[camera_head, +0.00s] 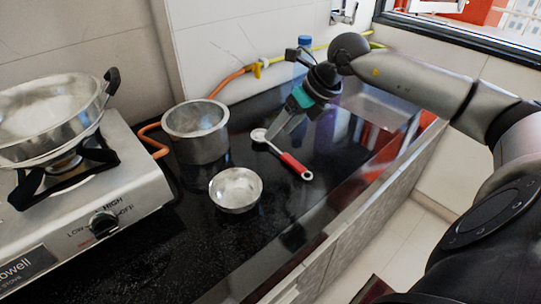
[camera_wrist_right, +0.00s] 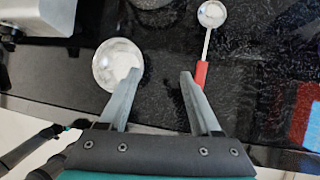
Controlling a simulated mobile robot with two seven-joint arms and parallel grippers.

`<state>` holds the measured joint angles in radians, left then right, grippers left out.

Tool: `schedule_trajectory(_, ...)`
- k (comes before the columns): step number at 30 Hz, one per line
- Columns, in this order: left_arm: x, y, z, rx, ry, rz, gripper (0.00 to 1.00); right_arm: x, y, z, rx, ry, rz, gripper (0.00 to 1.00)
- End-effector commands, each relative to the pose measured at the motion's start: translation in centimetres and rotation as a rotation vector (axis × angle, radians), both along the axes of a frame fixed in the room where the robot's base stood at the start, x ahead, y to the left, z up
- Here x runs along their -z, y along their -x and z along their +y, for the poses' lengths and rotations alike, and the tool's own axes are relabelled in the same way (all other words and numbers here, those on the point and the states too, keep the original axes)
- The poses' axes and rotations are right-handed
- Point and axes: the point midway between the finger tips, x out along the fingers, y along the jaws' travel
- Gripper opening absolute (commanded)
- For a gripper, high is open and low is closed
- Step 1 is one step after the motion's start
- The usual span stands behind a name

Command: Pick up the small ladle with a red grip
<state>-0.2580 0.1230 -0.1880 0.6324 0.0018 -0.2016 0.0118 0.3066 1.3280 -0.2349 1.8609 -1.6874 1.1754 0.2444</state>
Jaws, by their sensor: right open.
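The small ladle lies flat on the black counter, with its metal bowl at the far left end and its red grip (camera_head: 295,165) pointing toward the counter's front edge. My right gripper (camera_head: 279,136) is tilted downward above the ladle, fingers apart and empty. In the right wrist view the open fingers (camera_wrist_right: 159,74) are spread. The red grip (camera_wrist_right: 201,72) shows by the right-hand finger, not between the fingertips, and that finger hides its lower part. My left gripper is not in view.
A small steel bowl (camera_head: 236,189) sits left of the ladle, also in the wrist view (camera_wrist_right: 117,64). A steel pot (camera_head: 197,143) stands behind it. A gas stove (camera_head: 95,200) with a pan (camera_head: 45,112) is at left. A blue-capped bottle (camera_head: 305,43) stands at the back.

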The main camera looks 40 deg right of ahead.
Motion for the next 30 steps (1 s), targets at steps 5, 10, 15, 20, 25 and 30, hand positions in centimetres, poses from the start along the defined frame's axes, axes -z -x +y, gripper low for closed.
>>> schedule_trajectory(5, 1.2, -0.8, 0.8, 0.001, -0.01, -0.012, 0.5, 0.1, 1.3, -5.5, 0.071, 0.18, 0.074, 0.65)
schedule_trajectory(10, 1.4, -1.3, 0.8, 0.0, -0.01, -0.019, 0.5, 0.9, 1.4, -6.6, 0.09, 0.217, 0.096, 0.65)
schedule_trajectory(15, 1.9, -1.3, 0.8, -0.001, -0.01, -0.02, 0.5, 3.8, 0.2, -6.4, 0.089, 0.212, 0.095, 0.65)
schedule_trajectory(20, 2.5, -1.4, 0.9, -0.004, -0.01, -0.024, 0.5, 6.8, -1.1, -6.3, 0.089, 0.211, 0.094, 0.65)
schedule_trajectory(25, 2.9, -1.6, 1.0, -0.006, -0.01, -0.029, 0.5, 8.8, -1.9, -6.3, 0.086, 0.214, 0.095, 0.65)
schedule_trajectory(30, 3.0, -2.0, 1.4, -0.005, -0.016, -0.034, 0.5, 9.6, -2.3, -6.3, 0.087, 0.214, 0.094, 0.65)
